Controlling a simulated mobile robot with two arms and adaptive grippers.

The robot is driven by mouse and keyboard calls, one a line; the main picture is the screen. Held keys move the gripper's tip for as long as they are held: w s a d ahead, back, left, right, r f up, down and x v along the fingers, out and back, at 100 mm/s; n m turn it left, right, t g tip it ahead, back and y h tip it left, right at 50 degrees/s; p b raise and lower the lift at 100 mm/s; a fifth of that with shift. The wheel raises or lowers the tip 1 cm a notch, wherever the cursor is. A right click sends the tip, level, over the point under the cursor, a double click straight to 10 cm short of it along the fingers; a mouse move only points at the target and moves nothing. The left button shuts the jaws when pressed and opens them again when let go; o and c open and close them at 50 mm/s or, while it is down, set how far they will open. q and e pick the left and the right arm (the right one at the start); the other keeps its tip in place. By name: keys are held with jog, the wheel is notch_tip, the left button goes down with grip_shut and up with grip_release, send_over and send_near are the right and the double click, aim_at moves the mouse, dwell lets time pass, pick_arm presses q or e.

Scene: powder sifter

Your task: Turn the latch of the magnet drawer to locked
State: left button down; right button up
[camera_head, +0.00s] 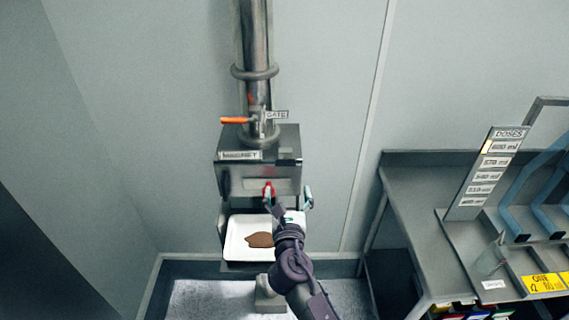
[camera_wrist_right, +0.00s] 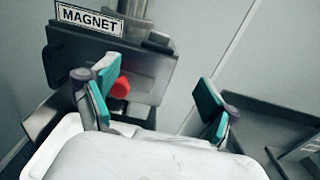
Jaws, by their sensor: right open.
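The steel magnet housing (camera_head: 235,180) hangs under the vertical pipe; its MAGNET label (camera_wrist_right: 88,20) shows in the right wrist view. A red latch knob (camera_head: 268,189) sits on the drawer's front face. In the right wrist view the red knob (camera_wrist_right: 121,88) is partly hidden by the left-hand finger. My right gripper (camera_head: 288,199) is open in front of the housing, its teal finger pads apart. The left-hand finger is close to the knob and the other is off to the right; I cannot tell whether they touch. The left gripper is not in view.
A white tray (camera_head: 235,246) with brown powder is below the housing, close to my right wrist. An orange gate lever (camera_head: 236,121) is on the pipe above. A grey bench (camera_head: 405,195) with a DOSES sign (camera_head: 487,172) and a clear cup (camera_head: 492,256) stands at right.

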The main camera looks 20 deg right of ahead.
aim_at(286, 166)
jog(key=p+x, duration=0.1)
jog(key=x, duration=0.9)
jog(key=shift+w+f, duration=0.1)
jog(key=shift+w, duration=0.2)
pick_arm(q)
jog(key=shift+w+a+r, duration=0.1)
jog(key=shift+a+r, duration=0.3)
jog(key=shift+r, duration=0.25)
pick_arm(e)
jog(key=shift+a, duration=0.1)
jog(key=c, duration=1.2)
jog(key=shift+o, duration=0.2)
